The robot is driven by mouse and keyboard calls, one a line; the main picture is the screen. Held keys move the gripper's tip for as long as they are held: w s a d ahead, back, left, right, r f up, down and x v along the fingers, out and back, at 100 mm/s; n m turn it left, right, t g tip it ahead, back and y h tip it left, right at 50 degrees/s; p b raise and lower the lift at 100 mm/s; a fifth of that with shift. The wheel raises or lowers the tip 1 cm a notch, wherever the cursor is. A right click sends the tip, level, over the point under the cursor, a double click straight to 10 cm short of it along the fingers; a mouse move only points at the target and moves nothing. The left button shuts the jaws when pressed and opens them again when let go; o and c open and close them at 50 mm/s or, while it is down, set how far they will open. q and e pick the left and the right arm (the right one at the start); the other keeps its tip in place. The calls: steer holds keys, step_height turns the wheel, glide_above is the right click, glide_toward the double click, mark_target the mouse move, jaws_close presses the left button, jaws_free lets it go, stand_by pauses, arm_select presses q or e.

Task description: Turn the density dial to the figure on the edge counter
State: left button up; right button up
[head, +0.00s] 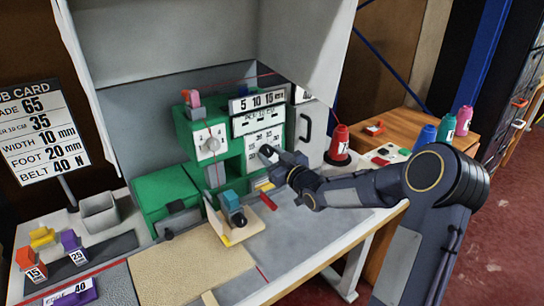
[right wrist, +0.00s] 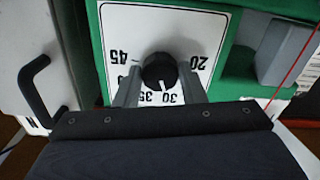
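The density dial is a black knob (right wrist: 160,71) on a white plate with figures from 20 to 45, seen in the right wrist view. In the head view my right gripper (head: 268,153) covers the knob on the dial plate (head: 264,138) of the green machine. The purple edge counter (head: 73,292) at the lower left reads EDGE 40. My left gripper is out of view.
Another white dial (head: 209,143) is on the green machine (head: 165,190). Coloured spools (head: 445,128) stand at the right.

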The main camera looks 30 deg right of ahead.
steer(key=c, duration=0.4)
steer(key=m, duration=0.2)
steer(key=shift+m, duration=0.4)
steer(key=m, duration=0.3)
steer(key=shift+a+p, duration=0.1)
steer(key=shift+p, duration=0.2)
steer(key=m+p, duration=0.1)
steer(key=m, duration=0.4)
steer(key=m+p, duration=0.1)
steer(key=m, duration=0.3)
steer(key=shift+m+p, duration=0.35)
steer(key=shift+m, duration=0.05)
